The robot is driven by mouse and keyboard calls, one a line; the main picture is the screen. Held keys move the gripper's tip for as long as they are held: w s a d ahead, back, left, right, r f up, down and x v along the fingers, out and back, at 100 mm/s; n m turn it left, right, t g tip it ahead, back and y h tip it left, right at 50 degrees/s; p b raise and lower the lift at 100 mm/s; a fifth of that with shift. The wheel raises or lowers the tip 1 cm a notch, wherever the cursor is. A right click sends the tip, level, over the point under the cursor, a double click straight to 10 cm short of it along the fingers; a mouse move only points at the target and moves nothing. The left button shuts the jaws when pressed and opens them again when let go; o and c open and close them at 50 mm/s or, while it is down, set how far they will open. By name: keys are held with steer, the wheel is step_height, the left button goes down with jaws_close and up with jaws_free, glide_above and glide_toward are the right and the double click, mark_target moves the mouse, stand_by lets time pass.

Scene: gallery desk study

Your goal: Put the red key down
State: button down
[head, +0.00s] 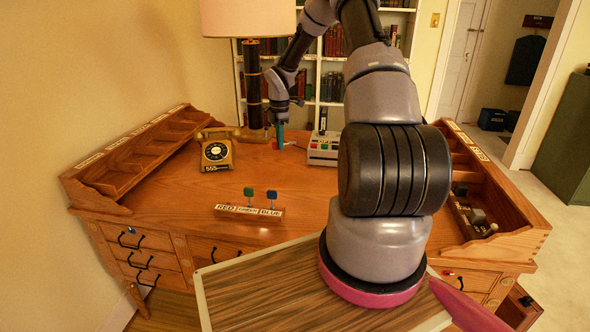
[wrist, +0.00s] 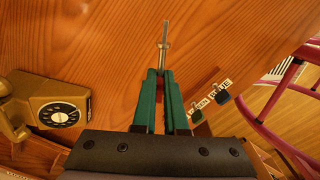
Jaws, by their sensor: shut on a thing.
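My gripper (head: 280,138) is at the far part of the desk, pointing down, left of a pale box with coloured buttons. In the wrist view its green fingers (wrist: 160,100) are shut on the red key (wrist: 163,45). The key's metal shaft sticks out beyond the fingertips; its red head is mostly hidden between them. I cannot tell whether the key touches the desk top (head: 320,195). A wooden key rack (head: 249,212) labelled RED, GREEN and BLUE stands near the front, with a green key (head: 248,191) and a blue key (head: 271,195) upright in it.
A brass telephone (head: 216,153) stands left of my gripper. The button box (head: 323,148) is to its right and a lamp (head: 253,90) behind it. Wooden compartments (head: 130,160) line the desk's left side, and more (head: 480,205) the right. The desk between phone and rack is clear.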

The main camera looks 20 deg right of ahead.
mark_target(292, 177)
steer(key=w+d+f+n, duration=0.5)
steer(key=d+f+n, duration=0.2)
steer(key=n, duration=0.5)
step_height(292, 177, down, 9)
steer(key=shift+s+a+f, duration=0.1)
steer(key=shift+s+a, duration=0.05)
steer(key=shift+f, duration=0.15)
steer(key=c, duration=1)
jaws_free()
steer(key=shift+o, duration=0.2)
